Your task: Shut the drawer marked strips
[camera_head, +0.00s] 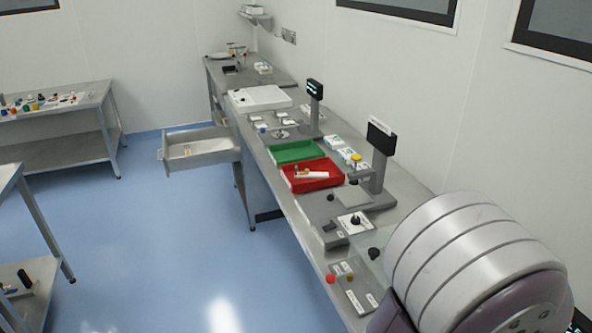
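A grey metal drawer (200,137) is pulled far out to the left from under the long workbench (313,222). Its inside is visible, with a small pale item (186,150) lying in it. A light handle or label (161,154) shows at its front, but no writing can be read, so I cannot confirm the strips marking. Neither of my grippers is in view. A large rounded part of my own body fills the lower right.
The bench holds a green tray (297,152), a red tray (333,181), two display posts and a white board (259,97). A side table (62,113) with small items stands left; another table edge (8,178) is nearer. The blue floor before the drawer is clear.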

